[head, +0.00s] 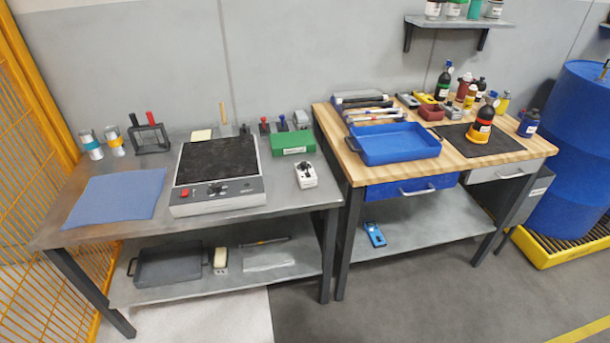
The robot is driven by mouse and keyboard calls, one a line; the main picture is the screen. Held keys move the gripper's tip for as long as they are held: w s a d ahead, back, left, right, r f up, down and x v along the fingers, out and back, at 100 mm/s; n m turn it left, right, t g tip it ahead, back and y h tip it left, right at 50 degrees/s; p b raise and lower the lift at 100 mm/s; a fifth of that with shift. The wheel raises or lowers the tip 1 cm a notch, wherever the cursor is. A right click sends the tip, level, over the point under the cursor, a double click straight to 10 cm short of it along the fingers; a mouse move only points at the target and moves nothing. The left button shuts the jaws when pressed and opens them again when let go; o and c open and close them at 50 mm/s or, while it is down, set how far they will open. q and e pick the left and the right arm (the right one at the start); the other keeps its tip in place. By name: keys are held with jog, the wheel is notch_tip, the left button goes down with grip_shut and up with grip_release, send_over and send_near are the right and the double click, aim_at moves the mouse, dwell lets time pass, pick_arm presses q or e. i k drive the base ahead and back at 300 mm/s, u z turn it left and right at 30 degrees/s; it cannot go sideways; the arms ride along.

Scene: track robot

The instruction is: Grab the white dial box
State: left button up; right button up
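The white dial box (306,175) is a small white block with a dark dial on top. It sits on the grey metal table (290,203), near the right front edge, to the right of the hot plate. Nothing touches it. Neither of my grippers is in view.
The hot plate (217,190) stands left of the box, and a green box (293,143) lies behind it. A blue cloth (115,196) covers the table's left part. The wooden bench (360,172) with a blue tray (394,157) stands close on the right. The floor in front is clear.

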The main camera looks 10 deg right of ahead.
aim_at(304, 182)
jog(key=k, duration=0.65)
jog(key=z, duration=0.7)
jog(key=i, duration=0.55)
jog(key=z, duration=1)
jog(key=i, duration=0.9)
jog(key=u, duration=0.5)
jog(key=i, duration=0.65)
jog(key=u, duration=0.55)
